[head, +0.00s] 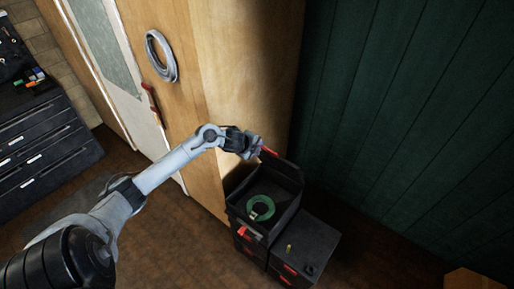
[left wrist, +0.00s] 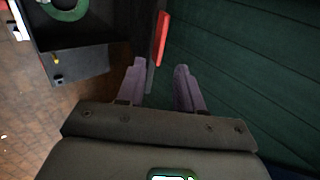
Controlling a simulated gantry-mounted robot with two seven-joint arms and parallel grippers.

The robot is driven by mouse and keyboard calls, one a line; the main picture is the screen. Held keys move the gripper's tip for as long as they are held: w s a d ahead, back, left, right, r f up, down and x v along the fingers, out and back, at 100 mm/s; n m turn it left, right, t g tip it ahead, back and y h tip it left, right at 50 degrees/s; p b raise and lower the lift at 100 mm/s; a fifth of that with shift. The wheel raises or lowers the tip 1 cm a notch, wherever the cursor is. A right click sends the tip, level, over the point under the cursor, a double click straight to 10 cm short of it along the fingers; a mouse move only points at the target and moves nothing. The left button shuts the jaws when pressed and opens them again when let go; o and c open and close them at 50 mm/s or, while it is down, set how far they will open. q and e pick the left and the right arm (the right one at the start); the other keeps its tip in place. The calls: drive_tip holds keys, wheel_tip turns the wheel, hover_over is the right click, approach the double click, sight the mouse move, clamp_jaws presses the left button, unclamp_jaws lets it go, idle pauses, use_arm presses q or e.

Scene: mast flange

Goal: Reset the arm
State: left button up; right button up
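My left arm reaches in from the left in the head view. Its gripper (head: 257,150) is at the upper rim of an open black toolbox (head: 235,212), beside a red latch or handle (head: 269,151). In the left wrist view the two fingers of the gripper (left wrist: 160,66) are apart. The edge of a dark panel with the red piece (left wrist: 163,38) lies just beyond and partly between them. I cannot tell whether the fingers touch it. My right gripper is out of view.
A green ring (head: 261,208) lies inside the toolbox. A lower black box (head: 308,243) with red latches stands beside it. A wooden cabinet (head: 245,70) and a green panelled wall (head: 420,110) stand behind. A black drawer chest (head: 45,150) is at left. Open floor lies in front.

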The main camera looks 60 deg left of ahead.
use_arm(q)
drive_tip(key=s+d+f+g+h+p, duration=0.1)
drive_tip(key=s+d+f+h+p, duration=0.1)
drive_tip(key=s+d+f, duration=0.6)
drive_tip(key=s+d+f+g+h+p, duration=0.1)
drive_tip(key=s+d+f, duration=0.35)
drive_tip(key=d, duration=0.55)
drive_tip(key=s+d+r+n+p, duration=0.1)
drive_tip(key=s+d+r+n, duration=0.1)
drive_tip(key=s+d, duration=0.35)
drive_tip(key=s+d+r+n+p, duration=0.1)
drive_tip(key=s+d+r+n, duration=0.15)
drive_tip(key=d, duration=0.65)
drive_tip(key=s+d+r+n+g, duration=0.1)
drive_tip(key=s+r+n+g, duration=0.1)
drive_tip(key=s+r+n, duration=0.4)
wheel_tip(320, 180, up, 4)
drive_tip(key=shift+s+d+f+n, duration=0.15)
drive_tip(key=shift+n, duration=0.9)
